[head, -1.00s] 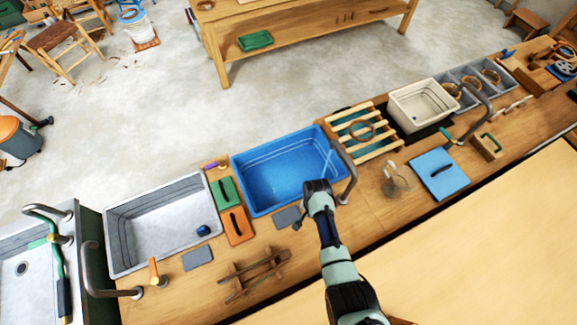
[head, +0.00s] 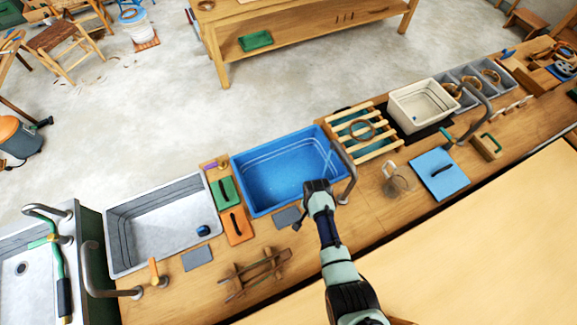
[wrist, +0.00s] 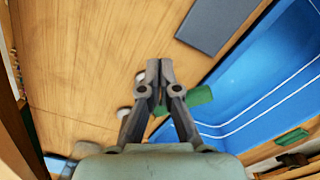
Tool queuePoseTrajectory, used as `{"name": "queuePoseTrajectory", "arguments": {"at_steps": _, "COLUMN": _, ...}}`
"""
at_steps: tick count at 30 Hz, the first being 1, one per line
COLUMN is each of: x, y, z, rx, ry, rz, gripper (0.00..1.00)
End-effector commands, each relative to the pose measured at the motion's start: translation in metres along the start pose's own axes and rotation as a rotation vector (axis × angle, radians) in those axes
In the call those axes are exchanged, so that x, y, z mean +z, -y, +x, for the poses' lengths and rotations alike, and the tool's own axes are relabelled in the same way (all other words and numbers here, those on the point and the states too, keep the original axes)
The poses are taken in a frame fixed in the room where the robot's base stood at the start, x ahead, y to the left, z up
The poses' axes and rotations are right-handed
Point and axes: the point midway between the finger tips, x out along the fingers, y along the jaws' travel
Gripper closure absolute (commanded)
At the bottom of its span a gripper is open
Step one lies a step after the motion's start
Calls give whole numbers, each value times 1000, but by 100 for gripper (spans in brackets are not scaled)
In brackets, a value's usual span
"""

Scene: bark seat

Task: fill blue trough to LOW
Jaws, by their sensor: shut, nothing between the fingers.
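The blue trough (head: 262,203) is set in the wooden counter, with pale level lines on its inner walls. Its floor looks bright blue; I cannot tell how high any water stands. A grey spout (head: 349,165) rises at its right end. There the trough wall (wrist: 262,75) lies to the right, and a green piece (wrist: 200,97) shows just behind the fingers, partly hidden. In the head view my wrist covers the trough's near right corner and hides the fingertips.
A grey basin (head: 160,258) with a small blue object stands left. Green (head: 222,189) and orange (head: 236,236) pads lie between the basins. A slatted rack (head: 345,122), cream tub (head: 420,112) and blue board (head: 438,174) stand right. A wooden rack (head: 255,275) lies on the counter in front.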

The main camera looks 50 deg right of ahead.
Motion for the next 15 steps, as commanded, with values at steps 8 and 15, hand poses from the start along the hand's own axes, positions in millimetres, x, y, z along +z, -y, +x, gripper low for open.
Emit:
{"name": "queuePoseTrajectory", "arguments": {"at_steps": 8, "x": 0, "y": 0, "z": 0, "rx": 0, "ry": 0, "rz": 0, "gripper": 100}}
{"name": "queuePoseTrajectory", "arguments": {"at_steps": 15, "x": -10, "y": 5, "z": 4, "rx": -2, "ry": -2, "rz": 1, "gripper": 100}}
